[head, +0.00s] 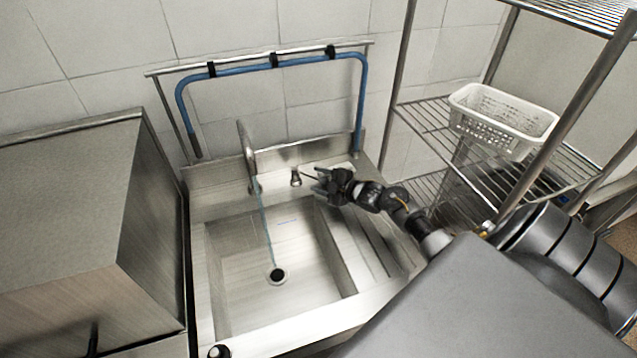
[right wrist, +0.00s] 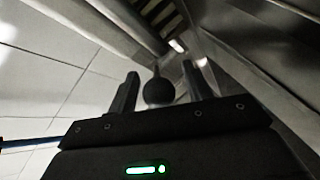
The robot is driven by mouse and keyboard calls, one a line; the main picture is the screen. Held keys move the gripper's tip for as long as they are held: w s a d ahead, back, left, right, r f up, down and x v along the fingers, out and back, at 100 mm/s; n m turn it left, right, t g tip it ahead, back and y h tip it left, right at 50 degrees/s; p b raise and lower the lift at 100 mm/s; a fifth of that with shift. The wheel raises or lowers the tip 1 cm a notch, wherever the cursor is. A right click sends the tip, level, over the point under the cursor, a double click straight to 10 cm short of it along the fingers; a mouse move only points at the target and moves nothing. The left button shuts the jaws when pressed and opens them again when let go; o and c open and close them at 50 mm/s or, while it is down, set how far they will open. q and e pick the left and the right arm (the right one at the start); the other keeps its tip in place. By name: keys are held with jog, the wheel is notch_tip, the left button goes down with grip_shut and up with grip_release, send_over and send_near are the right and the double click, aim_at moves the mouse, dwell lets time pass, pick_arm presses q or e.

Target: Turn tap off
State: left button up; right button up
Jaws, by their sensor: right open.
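The metal tap spout (head: 249,150) rises at the back of the steel sink (head: 215,270). A thin blue-tinted stream of water (head: 266,225) runs down from it to the drain. The tap's short handle base (head: 296,178) stands to the right of the spout, with a thin lever pointing right. My right gripper (head: 322,184) is open beside the lever's end. In the right wrist view, a dark round knob (right wrist: 158,91) shows between the two open fingers (right wrist: 160,72); whether they touch it I cannot tell.
A blue hose (head: 270,64) hangs on a rail behind the sink. A wire shelf rack (head: 430,115) with a white perforated basket (head: 500,118) stands at the right. A steel cabinet (head: 70,200) stands at the left. The sink basin is empty apart from the water.

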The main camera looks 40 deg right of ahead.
jog(key=shift+w, duration=0.1)
grip_shut()
jog(key=shift+a, duration=0.1)
dwell(0.3)
